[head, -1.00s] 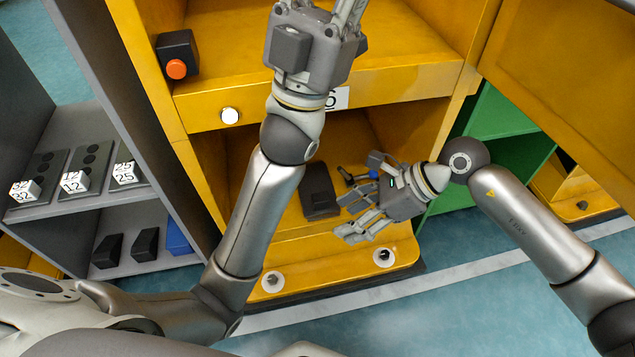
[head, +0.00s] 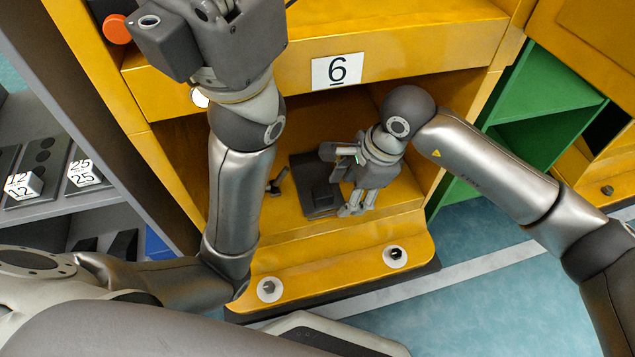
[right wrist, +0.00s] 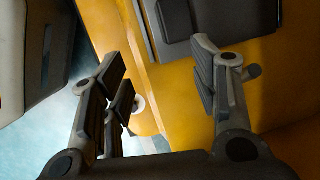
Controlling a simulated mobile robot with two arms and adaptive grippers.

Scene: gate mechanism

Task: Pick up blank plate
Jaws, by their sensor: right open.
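The blank plate (head: 318,200) is a dark grey slab with a raised block, lying on the floor of the lower yellow compartment under the label 6. Part of it is hidden behind my right gripper (head: 341,181), which is open at the plate's right side in the head view. In the right wrist view the plate (right wrist: 222,22) shows at the top, beyond the open fingers (right wrist: 158,72). No part of it is visibly gripped. My left gripper (head: 205,30) is high at the top left; its fingertips are out of frame.
The yellow cabinet's front lip (head: 330,268) has two round white fittings. A small dark part (head: 277,182) lies left of the plate. Green shelves (head: 545,100) stand right, a grey shelf (head: 60,230) with numbered blocks left. An orange button (head: 117,29) is upper left.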

